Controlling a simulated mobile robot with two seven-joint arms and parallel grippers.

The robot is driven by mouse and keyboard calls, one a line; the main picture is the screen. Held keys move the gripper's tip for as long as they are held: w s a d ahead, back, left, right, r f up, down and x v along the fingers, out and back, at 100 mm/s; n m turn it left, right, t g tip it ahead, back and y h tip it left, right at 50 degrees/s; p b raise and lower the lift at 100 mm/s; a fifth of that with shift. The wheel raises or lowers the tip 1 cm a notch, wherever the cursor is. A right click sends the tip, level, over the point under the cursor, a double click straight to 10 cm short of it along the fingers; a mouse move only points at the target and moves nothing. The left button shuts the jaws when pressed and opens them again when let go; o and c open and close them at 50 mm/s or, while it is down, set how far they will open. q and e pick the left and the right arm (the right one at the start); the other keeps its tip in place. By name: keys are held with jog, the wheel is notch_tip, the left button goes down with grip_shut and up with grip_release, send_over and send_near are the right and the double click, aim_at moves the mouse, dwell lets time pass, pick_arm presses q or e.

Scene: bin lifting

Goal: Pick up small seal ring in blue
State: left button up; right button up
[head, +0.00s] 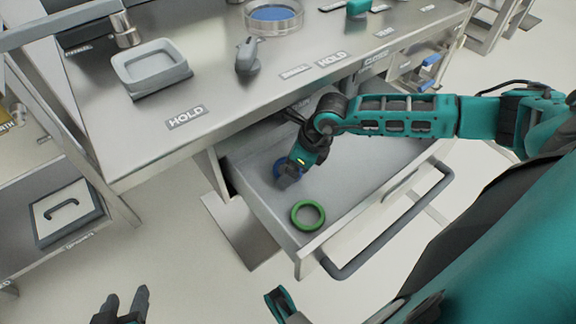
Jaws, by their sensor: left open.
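The small blue seal ring (277,169) lies in the open drawer, near its left side. It is mostly hidden behind my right gripper (288,178), which reaches down into the drawer from the right. The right fingertips are at the ring, but I cannot tell whether they grip it or only cover it. My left gripper (127,296) is at the bottom left edge, open and empty, with two dark fingers apart, far from the ring.
A green ring (307,214) lies in the drawer (346,199), close to the blue one. The drawer's bar handle (388,236) sticks out at the front. The steel worktop (222,82) above carries a grey square container (151,67) and a round glass dish (273,15).

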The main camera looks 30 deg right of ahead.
jog(key=shift+f, duration=0.1)
jog(key=c, duration=1.1)
